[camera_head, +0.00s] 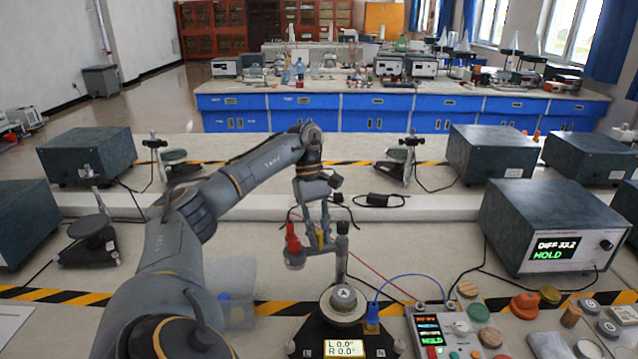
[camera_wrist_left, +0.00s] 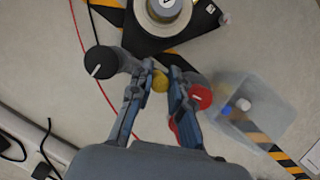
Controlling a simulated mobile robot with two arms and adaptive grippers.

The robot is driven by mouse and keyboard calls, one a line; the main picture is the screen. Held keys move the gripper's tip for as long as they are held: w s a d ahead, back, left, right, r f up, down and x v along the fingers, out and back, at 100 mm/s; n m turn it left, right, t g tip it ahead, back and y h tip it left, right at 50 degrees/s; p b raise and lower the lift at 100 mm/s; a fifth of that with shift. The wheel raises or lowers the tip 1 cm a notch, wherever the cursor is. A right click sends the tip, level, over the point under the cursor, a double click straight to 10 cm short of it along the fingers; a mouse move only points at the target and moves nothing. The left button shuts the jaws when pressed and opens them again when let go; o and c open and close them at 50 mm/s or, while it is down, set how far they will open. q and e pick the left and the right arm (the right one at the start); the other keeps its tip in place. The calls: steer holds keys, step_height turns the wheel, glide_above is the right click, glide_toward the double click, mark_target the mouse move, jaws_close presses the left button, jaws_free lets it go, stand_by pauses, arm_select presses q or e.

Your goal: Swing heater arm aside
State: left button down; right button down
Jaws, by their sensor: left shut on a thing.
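The heater arm spans from a dark-capped post (camera_head: 342,252) to a red-topped grey heater head (camera_head: 293,248), which hangs to the left of the weight disc. My left gripper (camera_head: 321,238) is shut on a yellow part (camera_wrist_left: 160,82) of the heater arm, between post and head. In the left wrist view my left gripper (camera_wrist_left: 157,88) has the black post cap (camera_wrist_left: 100,61) on its left and the red head (camera_wrist_left: 201,96) on its right. The grey disc (camera_head: 343,299) sits on a black base with a lit display (camera_head: 344,348). My right gripper is not seen.
A control box (camera_head: 430,335) with blue and red cables, and several coloured pucks, lie to the right.

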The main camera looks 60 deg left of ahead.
arm_select(q)
steer(key=c, duration=1.3)
jaws_free()
steer(key=shift+o, duration=0.2)
steer(key=v, duration=1.2)
